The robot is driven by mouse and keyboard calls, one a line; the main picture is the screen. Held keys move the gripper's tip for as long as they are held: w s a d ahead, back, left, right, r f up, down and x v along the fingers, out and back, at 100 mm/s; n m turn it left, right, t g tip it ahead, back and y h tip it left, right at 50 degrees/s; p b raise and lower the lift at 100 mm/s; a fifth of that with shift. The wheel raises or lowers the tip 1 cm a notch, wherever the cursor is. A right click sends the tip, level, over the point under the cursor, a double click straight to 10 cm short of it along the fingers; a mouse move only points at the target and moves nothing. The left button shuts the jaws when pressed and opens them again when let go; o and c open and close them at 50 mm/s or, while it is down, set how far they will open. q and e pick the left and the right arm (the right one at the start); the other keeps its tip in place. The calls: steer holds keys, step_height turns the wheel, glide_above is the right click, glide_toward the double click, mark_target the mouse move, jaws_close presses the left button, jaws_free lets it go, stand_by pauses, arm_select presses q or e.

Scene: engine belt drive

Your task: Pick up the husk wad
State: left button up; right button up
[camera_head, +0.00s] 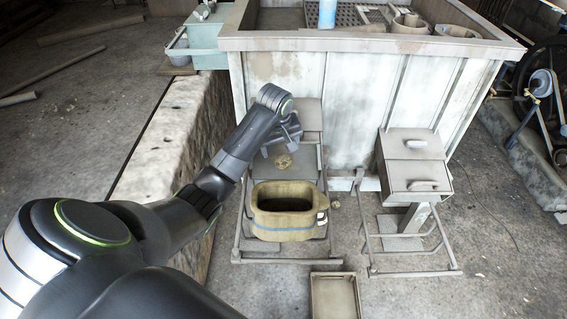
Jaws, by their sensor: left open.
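A small, round, brownish wad (284,161), which looks like the husk wad, lies on the grey metal stand (309,158), behind the tan tub. My left gripper (281,148) is open just behind and above the wad, its fingers pointing down. The wad shows just in front of the fingers and is not held. Whether a finger touches it I cannot tell. My right gripper is not in view.
A tan tub (261,222) with a dark opening stands in front of the wad. A pale bin (300,75) rises behind. A grey box (414,178) on a stand is at right, and a shallow tray (313,301) lies at the front. A stone ledge (170,140) runs along the left.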

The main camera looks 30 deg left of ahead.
mark_target(283, 158)
arm_select(q)
steer(key=shift+x, duration=3.75)
steer(key=shift+w+d, duration=0.1)
steer(key=shift+d, duration=0.05)
steer(key=c, duration=1)
